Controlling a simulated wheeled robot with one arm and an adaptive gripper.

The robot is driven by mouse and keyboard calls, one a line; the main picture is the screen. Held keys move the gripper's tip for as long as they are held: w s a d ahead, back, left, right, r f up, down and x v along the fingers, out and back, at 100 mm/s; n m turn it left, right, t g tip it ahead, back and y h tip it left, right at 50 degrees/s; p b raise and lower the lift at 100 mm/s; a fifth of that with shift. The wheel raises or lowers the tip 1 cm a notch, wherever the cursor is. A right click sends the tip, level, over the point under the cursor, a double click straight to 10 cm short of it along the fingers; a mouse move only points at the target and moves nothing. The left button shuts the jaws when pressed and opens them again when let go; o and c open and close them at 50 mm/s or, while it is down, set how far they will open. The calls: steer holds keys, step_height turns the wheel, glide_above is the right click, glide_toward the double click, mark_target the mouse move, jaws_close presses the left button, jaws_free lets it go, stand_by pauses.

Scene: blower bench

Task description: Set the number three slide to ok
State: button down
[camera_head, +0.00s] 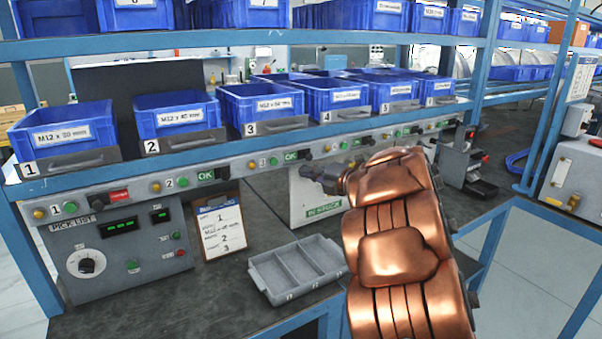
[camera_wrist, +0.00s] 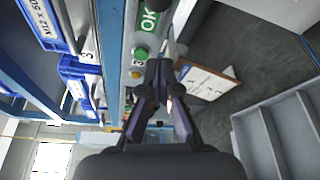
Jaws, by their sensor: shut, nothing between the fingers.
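The number three slide (camera_head: 292,156) is on the grey rail below the third blue bin. Its green window shows, with a dark knob (camera_head: 308,154) at the right of it. In the wrist view a green OK plate (camera_wrist: 148,19) shows near the top, above a green button (camera_wrist: 140,53) and the yellow button (camera_wrist: 137,75) by a small 3. My gripper (camera_head: 306,172) is shut and empty, just in front of the rail near slide three. In the wrist view its fingertips (camera_wrist: 159,66) appear beside the green button. I cannot tell whether they touch anything.
Blue bins (camera_head: 261,101) stand in a row above the rail. A grey divided tray (camera_head: 297,268) and a pick list card (camera_head: 220,229) are on the bench below. A control box (camera_head: 122,252) stands at the left. The dark bench top around the tray is clear.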

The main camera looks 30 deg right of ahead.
steer(key=v, duration=0.5)
steer(key=shift+s+d+r, duration=0.1)
steer(key=shift+s+d, duration=0.05)
steer(key=shift+s, duration=0.15)
stand_by(0.4)
steer(key=d+r+m+h+p, duration=0.3)
steer(key=d+r+m+h, duration=0.1)
steer(key=r+m+h, duration=0.65)
steer(key=s+a+f+m+g+y+p, duration=0.1)
steer(key=s+a+f+m+g, duration=0.4)
steer(key=s+a, duration=0.5)
steer(key=s+a+f+m+g+y+p, duration=0.2)
steer(key=s+a+f+g, duration=0.4)
steer(key=s+a, duration=0.5)
steer(key=s+a+f+m+g+y+p, duration=0.2)
steer(key=s+a+f+m+g, duration=0.3)
steer(key=s+a, duration=0.5)
steer(key=s+m+g+p, duration=0.1)
steer(key=s+m, duration=0.1)
steer(key=s, duration=0.6)
steer(key=shift+s+a+f+m+g+p, duration=0.25)
steer(key=shift+s+f+m+g+p, duration=0.1)
steer(key=shift+s+g, duration=0.05)
